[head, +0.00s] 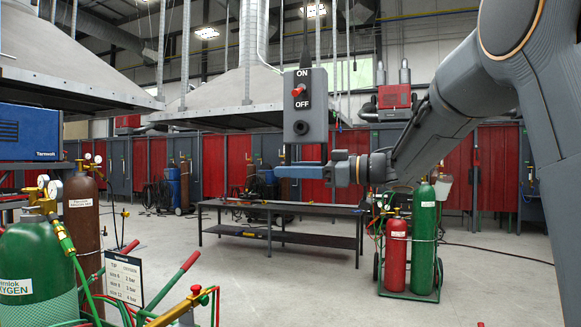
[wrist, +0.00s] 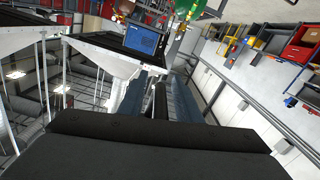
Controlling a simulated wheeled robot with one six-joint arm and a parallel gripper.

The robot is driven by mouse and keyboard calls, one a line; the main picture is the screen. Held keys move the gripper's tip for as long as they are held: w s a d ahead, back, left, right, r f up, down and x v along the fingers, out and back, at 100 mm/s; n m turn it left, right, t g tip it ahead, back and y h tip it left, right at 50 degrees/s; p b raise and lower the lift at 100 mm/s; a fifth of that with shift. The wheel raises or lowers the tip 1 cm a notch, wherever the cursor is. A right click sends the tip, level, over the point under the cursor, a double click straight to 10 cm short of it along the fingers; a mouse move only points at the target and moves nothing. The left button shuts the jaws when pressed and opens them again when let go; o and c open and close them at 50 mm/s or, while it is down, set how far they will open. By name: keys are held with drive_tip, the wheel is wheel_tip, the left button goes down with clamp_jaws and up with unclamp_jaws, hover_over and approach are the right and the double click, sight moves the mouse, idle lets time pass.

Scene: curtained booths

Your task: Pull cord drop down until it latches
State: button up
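The cord drop is a grey box (head: 305,106) marked ON and OFF with a red switch. It hangs upright in the upper middle of the head view. A dark loop-like part shows below it. My gripper (head: 300,170) reaches in from the right, with its blue-grey fingers level with the bottom of this loop. In the wrist view, the two fingers of my gripper (wrist: 157,95) point away with a dark strip between them. I cannot tell whether they touch it or are closed on it.
A low black table (head: 280,207) stands beyond. A green cylinder (head: 424,240) and a red cylinder (head: 396,255) stand at the right. Gas cylinders and a price-like sign (head: 124,278) are at the lower left. A fume hood (head: 60,75) hangs at the upper left. The middle floor is clear.

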clamp_jaws()
wheel_tip(320, 180, down, 26)
drive_tip(key=b, duration=0.8)
drive_tip(key=shift+f, duration=0.2)
drive_tip(key=shift+a, duration=0.1)
unclamp_jaws()
drive_tip(key=b+v, duration=0.1)
drive_tip(key=v, duration=0.7)
